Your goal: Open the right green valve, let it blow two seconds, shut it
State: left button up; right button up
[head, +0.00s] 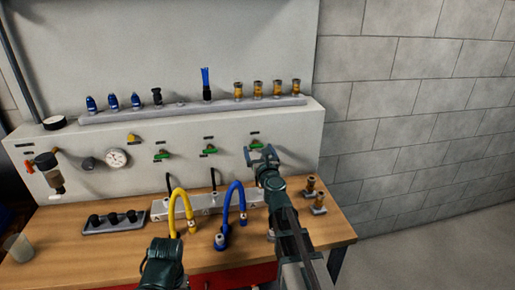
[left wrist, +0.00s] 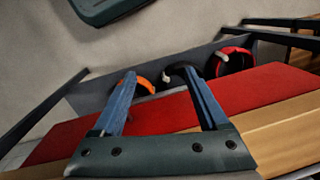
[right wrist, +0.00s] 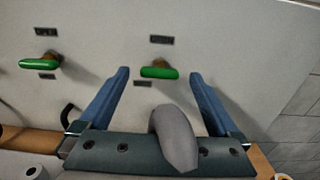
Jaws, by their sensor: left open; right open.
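The right green valve (head: 256,147) is on the pale panel, the rightmost of three green-handled valves. In the right wrist view its green handle (right wrist: 159,72) lies level, with a dark label above and another below. My right gripper (head: 262,156) is open in front of it. In the right wrist view its blue fingers (right wrist: 160,82) stand either side of the handle with gaps. A grey rounded shape partly covers the gripper's base there. My left gripper (left wrist: 158,90) is open and empty, low at the front; in the head view only its dark back (head: 163,264) shows.
The middle green valve (head: 209,151) and left green valve (head: 162,155) are beside it. A gauge (head: 116,158) is farther left. Yellow (head: 173,205) and blue (head: 234,200) hoses rise from a manifold below. Brass fittings (head: 319,203) stand at the bench's right.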

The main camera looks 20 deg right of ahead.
jog(key=shift+w+d, duration=0.1)
jog(key=shift+w, duration=0.6)
jog(key=c, duration=1.4)
jog(key=shift+o, duration=0.2)
